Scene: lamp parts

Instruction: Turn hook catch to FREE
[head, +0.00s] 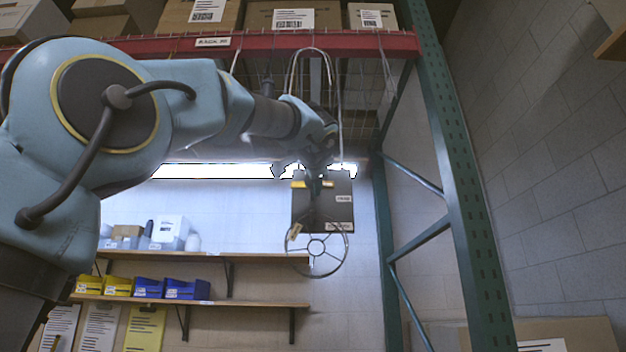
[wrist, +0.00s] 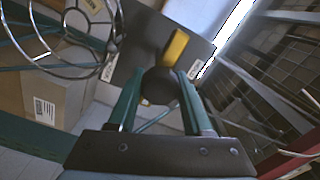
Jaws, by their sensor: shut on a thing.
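A dark panel (head: 325,205) hangs under the red rack beam, with small white labels on it, too small to read. It also shows in the wrist view (wrist: 150,30). A black rounded knob (wrist: 160,87) sits on the panel's face, with a yellow bar (wrist: 175,47) beside it pointing up in the wrist view. The yellow bar also shows near the panel's top in the head view (head: 312,184). My gripper (wrist: 159,80) is shut on the knob, one green finger on each side. In the head view my gripper (head: 317,180) partly covers the panel. I cannot tell which setting the catch is at.
A round wire cage (head: 322,253) hangs just below the panel. A looped pale cable (head: 340,100) hangs near my wrist. The red rack beam (head: 270,47) is above and a green upright (head: 450,170) stands to the right. Shelves with bins (head: 185,289) are behind.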

